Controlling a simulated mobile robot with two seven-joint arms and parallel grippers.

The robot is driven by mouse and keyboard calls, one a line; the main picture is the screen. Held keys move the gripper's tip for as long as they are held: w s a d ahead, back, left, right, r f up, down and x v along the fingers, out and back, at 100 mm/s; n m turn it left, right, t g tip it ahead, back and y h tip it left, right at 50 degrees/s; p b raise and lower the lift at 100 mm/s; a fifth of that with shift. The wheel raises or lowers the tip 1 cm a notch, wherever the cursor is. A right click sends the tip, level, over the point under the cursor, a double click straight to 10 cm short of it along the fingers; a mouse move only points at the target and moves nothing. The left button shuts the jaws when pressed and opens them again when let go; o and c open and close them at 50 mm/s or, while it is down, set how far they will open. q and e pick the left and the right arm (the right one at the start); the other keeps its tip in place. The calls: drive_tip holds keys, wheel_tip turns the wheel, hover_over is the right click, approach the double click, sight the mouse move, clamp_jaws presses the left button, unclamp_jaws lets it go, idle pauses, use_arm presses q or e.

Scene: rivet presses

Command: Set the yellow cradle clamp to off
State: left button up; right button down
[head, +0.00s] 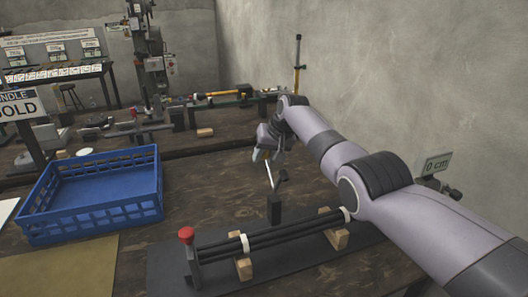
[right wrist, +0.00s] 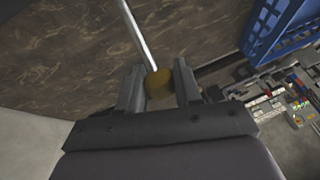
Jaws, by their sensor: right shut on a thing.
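The cradle clamp is a silver lever (head: 269,174) rising from a dark post (head: 274,209) at the back of the rod cradle. The lever is tilted, its top leaning a little left and away. Its yellow knob (right wrist: 158,83) sits between the two fingers of my right gripper (right wrist: 157,88), which is shut on it. In the head view my right gripper (head: 262,155) is at the lever's top end and mostly hides the knob. My left gripper is in neither view.
Several dark rods (head: 285,238) lie on wooden blocks (head: 243,268) over a black mat (head: 165,268). A red-knobbed post (head: 186,236) stands at their left end. A blue crate (head: 145,208) is to the left. Bare tabletop (head: 205,185) lies between.

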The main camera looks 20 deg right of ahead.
drive_tip(key=shift+f, duration=0.1)
drive_tip(key=c, duration=0.8)
unclamp_jaws()
drive_tip(key=shift+p+v, duration=0.7)
drive_tip(key=shift+v, duration=2.85)
